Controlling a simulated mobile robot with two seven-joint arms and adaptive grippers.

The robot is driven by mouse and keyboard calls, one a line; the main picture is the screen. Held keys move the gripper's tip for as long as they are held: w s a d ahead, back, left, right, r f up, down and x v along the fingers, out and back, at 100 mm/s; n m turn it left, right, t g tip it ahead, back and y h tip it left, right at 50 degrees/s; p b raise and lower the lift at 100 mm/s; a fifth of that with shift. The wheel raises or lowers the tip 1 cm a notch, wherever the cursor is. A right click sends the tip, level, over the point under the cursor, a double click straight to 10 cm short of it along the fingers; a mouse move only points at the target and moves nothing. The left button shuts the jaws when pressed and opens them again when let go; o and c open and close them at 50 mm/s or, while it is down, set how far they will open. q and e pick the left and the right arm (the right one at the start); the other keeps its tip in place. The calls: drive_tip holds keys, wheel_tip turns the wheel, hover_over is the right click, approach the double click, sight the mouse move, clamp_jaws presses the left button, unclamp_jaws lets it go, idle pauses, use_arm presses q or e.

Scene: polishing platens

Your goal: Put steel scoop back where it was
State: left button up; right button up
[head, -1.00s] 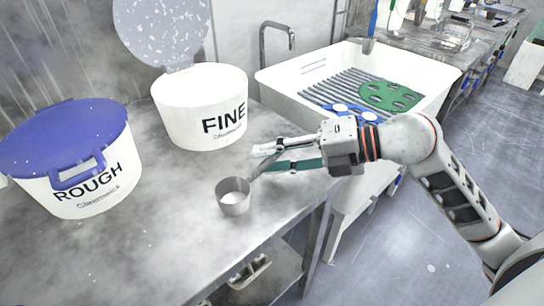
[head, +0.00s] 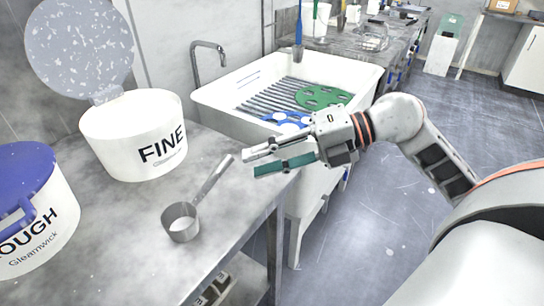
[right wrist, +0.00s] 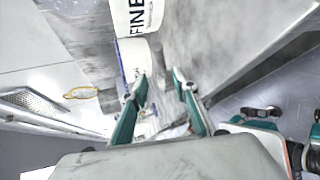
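The steel scoop (head: 181,226) rests on the metal table, its cup upright and its handle sloping up to the right. Some pale material shows inside the cup. My right gripper (head: 252,163) is open and empty, just right of the handle's end and apart from it. Its two spread fingers also show in the right wrist view (right wrist: 160,82), with nothing between them. I cannot make out the scoop there. The white FINE tub (head: 120,150) stands behind the scoop with its speckled lid (head: 80,45) raised. My left gripper is not in view.
The ROUGH tub (head: 50,215) with a blue lid (head: 22,172) stands at the left. A white sink (head: 232,97) with a green platen (head: 325,97) and a blue piece (head: 283,119) lies behind my right arm. The table front near the scoop is clear.

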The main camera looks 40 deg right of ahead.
drive_tip(key=shift+v, duration=0.85)
